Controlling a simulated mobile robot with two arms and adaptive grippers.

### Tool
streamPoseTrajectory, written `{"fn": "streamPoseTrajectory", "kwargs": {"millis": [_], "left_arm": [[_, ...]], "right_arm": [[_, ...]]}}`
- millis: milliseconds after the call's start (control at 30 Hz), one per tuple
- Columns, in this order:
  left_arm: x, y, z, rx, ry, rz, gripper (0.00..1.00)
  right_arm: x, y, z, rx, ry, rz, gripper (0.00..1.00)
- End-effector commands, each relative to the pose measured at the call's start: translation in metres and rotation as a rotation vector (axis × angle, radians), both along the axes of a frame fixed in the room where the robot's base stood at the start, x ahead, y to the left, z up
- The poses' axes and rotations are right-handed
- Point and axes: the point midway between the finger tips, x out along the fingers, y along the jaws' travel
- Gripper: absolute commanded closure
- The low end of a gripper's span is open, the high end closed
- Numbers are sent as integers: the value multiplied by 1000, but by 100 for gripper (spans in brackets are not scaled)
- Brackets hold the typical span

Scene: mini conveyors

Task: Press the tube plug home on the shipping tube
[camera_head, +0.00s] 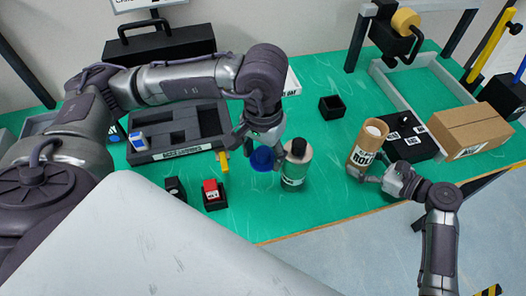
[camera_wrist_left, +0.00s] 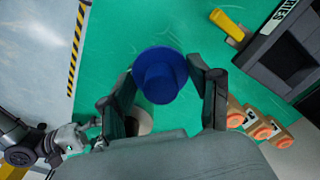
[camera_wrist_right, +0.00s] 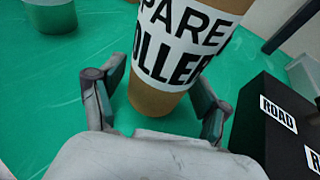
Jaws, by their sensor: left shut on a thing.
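The tube plug is a blue flanged disc (camera_wrist_left: 160,75) between the fingertips of my left gripper (camera_wrist_left: 161,78). In the head view the blue plug (camera_head: 262,158) shows low over the green table, left of a grey bottle. My left gripper (camera_head: 262,143) is shut on it. The shipping tube (camera_head: 367,146) is a brown cardboard cylinder standing upright at the right, with a pale round top. In the right wrist view the tube (camera_wrist_right: 155,100) shows a "SPARE ROLLER" label. My right gripper (camera_wrist_right: 157,105) is open, its fingers on either side of the tube's lower part; contact is unclear.
A grey bottle with a black cap (camera_head: 297,165) stands between the plug and the tube. A black labelled tray (camera_head: 412,148) and cardboard box (camera_head: 472,131) lie right of the tube. A small black bin (camera_head: 332,107) is behind. Red (camera_head: 214,195) and black blocks sit at the front left.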

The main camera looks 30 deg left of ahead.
Motion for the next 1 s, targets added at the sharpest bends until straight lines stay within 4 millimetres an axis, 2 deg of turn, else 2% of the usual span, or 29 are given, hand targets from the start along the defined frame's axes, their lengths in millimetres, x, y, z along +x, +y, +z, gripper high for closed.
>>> {"fn": "streamPoseTrajectory", "kwargs": {"millis": [33, 167, 1000], "left_arm": [[0, 0, 0, 0, 0, 0, 61], [0, 0, 0, 0, 0, 0, 61], [0, 0, 0, 0, 0, 0, 61]], "right_arm": [[0, 0, 0, 0, 0, 0, 37], [0, 0, 0, 0, 0, 0, 58], [-1, 0, -4, -2, 2, 1, 58]]}}
